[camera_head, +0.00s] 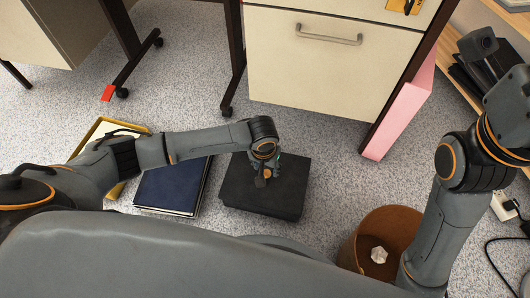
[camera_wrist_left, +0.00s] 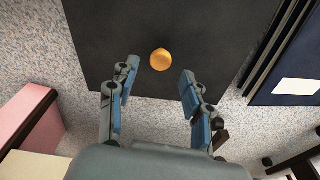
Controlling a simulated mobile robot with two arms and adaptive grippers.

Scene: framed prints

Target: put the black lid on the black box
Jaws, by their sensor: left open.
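The black box (camera_head: 286,203) sits on the floor in the middle of the head view. Its flat square black top carries a round orange-gold knob (camera_wrist_left: 160,60), seen in the wrist view, so this top looks like the black lid (camera_wrist_left: 110,35). I cannot tell how exactly the lid lines up with the box. My left gripper (camera_head: 263,181) is above the black top and points down. In the wrist view its fingers (camera_wrist_left: 158,70) are spread, with the knob between and just beyond the fingertips. My right arm is at the right, but its gripper is not clearly visible.
A dark blue book (camera_head: 172,187) lies left of the box, beside a yellow-edged frame (camera_head: 100,128). A brown bin (camera_head: 392,226) with crumpled paper stands at lower right. A drawer cabinet (camera_head: 330,75) and a pink panel (camera_head: 400,118) are behind. Carpet between box and cabinet is clear.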

